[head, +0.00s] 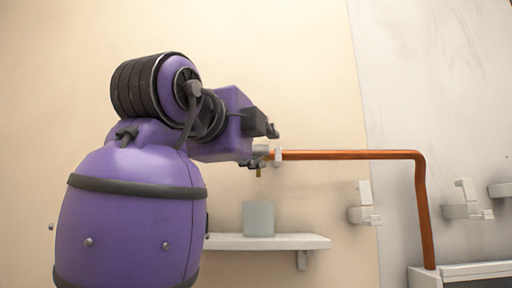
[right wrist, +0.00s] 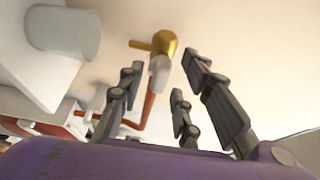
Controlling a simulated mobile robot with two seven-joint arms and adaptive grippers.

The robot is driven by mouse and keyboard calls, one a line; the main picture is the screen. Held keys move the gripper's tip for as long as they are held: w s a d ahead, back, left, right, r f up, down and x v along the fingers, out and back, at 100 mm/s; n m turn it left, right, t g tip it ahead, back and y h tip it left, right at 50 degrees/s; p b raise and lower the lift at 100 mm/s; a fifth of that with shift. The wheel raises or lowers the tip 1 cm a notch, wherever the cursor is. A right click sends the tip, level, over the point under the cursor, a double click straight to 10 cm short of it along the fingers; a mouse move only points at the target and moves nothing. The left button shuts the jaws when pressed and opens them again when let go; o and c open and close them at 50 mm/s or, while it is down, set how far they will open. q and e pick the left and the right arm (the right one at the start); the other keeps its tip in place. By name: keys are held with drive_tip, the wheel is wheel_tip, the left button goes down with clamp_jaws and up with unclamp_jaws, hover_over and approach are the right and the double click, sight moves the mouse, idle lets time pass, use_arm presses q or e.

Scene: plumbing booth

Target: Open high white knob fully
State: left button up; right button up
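The high white knob (right wrist: 159,73) sits on a brass valve (right wrist: 166,45) in the right wrist view. In the head view the valve area (head: 257,165) is at the left end of the copper pipe (head: 345,154), small and partly covered by my arm. My right gripper (right wrist: 163,60) is open, its dark fingers on both sides of the knob in the picture. I cannot tell whether they touch it. In the head view my purple right arm hides most of the gripper; dark finger parts (head: 268,130) show just above the pipe end. My left gripper is not in view.
A white shelf (head: 300,242) with a grey-white cup (head: 259,219) is below the valve. White wall fittings (head: 363,207) (head: 466,203) stand to the right. The copper pipe bends down at right to a white unit (head: 470,272). The wall above the pipe is bare.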

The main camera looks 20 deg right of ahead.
drive_tip(key=shift+c, duration=0.4)
drive_tip(key=c, duration=0.5)
drive_tip(key=shift+r, duration=0.1)
clamp_jaws()
